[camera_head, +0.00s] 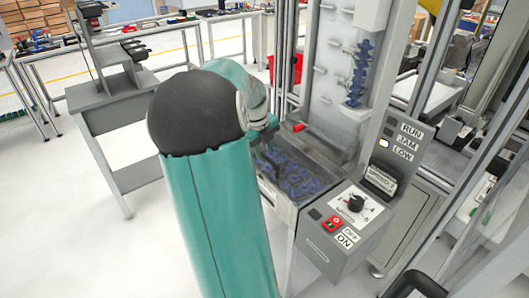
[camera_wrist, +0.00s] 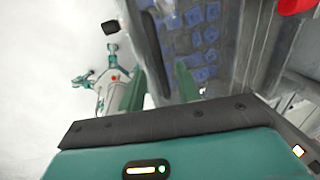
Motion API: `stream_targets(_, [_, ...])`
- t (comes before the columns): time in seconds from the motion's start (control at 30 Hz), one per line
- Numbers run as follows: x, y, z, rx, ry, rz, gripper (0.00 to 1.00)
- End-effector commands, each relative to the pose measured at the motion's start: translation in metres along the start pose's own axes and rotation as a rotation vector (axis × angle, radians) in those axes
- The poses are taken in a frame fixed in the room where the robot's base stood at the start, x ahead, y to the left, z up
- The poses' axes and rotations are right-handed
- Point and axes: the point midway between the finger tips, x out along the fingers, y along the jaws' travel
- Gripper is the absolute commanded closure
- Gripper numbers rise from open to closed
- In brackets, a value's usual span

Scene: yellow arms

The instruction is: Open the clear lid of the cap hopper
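The cap hopper (camera_head: 272,198) is a grey metal bin holding many blue caps (camera_head: 300,183). The caps also show in the wrist view (camera_wrist: 205,38). The clear lid is hard to make out against the bin; I cannot tell its exact angle. A red tab (camera_head: 299,127) sits at the hopper's back left, and a red piece (camera_wrist: 294,5) shows at the top right of the wrist view. In the head view, my arm partly hides the gripper and the hopper's left side.
A control box (camera_head: 343,232) with a knob and red switch stands right of the hopper. RUN, JAM and LOW labels (camera_head: 405,142) are on a post. A clear panel with blue caps (camera_head: 360,72) rises behind. A grey bench (camera_head: 120,92) is left; the floor between is clear.

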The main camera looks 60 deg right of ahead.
Motion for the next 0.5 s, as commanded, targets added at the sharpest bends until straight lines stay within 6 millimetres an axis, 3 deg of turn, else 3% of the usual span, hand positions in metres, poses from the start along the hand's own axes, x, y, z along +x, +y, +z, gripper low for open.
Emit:
stream_targets(0.17, [0.015,0.000,0.000,-0.001,0.000,0.000,0.66])
stream_targets(0.43, [0.016,0.000,0.000,-0.001,-0.001,0.000,0.66])
stream_targets(0.5, [0.016,0.000,0.001,-0.001,-0.001,0.000,0.78])
